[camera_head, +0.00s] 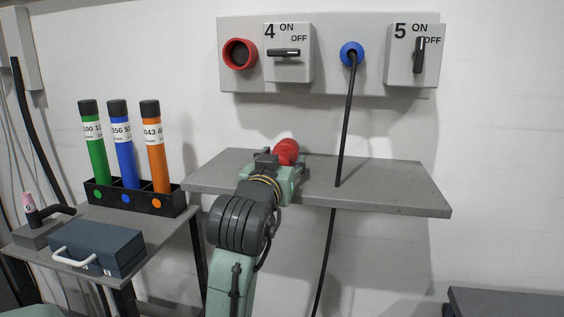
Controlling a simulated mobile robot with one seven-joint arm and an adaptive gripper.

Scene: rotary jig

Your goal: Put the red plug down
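The red plug (286,151) is at the far end of my gripper (281,160), above or on the grey shelf (385,189). Its rounded red body shows between and just beyond the dark finger parts. My gripper and wrist hide its lower side, so I cannot tell whether it touches the shelf. The fingertips are mostly hidden, and their grip on the plug is not clear.
Above are a red-ringed socket (240,54), a blue plug (351,53) with a black cable crossing the shelf, and switches 4 (284,52) and 5 (419,55). Left are tubes in a black rack (137,198) and a blue-grey box (98,246). The shelf's right side is clear.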

